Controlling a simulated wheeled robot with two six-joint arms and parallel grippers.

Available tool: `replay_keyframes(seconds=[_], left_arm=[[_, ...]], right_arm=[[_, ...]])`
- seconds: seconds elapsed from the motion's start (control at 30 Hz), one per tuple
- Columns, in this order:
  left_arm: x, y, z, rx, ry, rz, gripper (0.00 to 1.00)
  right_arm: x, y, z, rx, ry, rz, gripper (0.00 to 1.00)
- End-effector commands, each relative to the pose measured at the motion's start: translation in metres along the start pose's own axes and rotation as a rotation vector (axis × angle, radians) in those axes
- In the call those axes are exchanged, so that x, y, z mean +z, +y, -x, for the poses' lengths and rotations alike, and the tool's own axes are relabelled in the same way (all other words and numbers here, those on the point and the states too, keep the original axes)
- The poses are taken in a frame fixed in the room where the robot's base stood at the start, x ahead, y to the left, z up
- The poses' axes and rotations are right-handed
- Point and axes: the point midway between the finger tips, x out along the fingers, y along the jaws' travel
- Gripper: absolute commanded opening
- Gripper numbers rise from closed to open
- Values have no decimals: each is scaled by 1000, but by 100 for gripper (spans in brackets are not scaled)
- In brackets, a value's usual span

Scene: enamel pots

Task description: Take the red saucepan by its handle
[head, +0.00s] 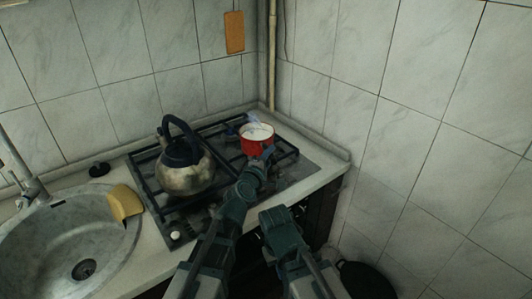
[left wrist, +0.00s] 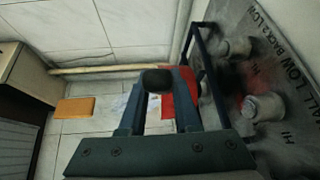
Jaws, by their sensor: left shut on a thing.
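The red saucepan (head: 257,142), with a white inside, stands on the back right part of the gas stove (head: 312,180). My left gripper (head: 265,157) is at the near right side of the pan, shut on its dark handle. In the left wrist view the rounded dark handle end (left wrist: 157,80) shows between my left gripper's two fingers, and part of the red saucepan (left wrist: 168,106) shows behind. My right gripper (head: 281,220) is lower, in front of the stove, away from the pan. Its fingertips are too unclear to read.
A worn metal kettle (head: 187,172) with a dark handle stands left of the pan on the stove. Tiled walls stand close behind and right. An orange board (head: 234,32) hangs on the wall.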

Motion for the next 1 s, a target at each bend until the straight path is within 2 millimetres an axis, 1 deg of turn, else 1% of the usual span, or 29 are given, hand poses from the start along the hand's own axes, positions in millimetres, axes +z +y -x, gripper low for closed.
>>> replay_keyframes(seconds=[0.27, 0.47, 0.67, 0.9, 1.0], left_arm=[[-1, 4, 0, 1, 3, -2, 0], [-1, 12, 1, 2, 3, -2, 0], [0, 22, 2, 2, 5, -2, 0], [0, 40, 4, 3, 6, -2, 0], [1, 36, 13, 3, 6, -2, 0]], right_arm=[[0, 0, 4, 0, 0, 0, 0], [1, 1, 11, 0, 0, 0, 0], [1, 2, 22, 0, 0, 0, 0], [2, 4, 40, 0, 0, 0, 0], [2, 4, 36, 0, 0, 0, 0]])
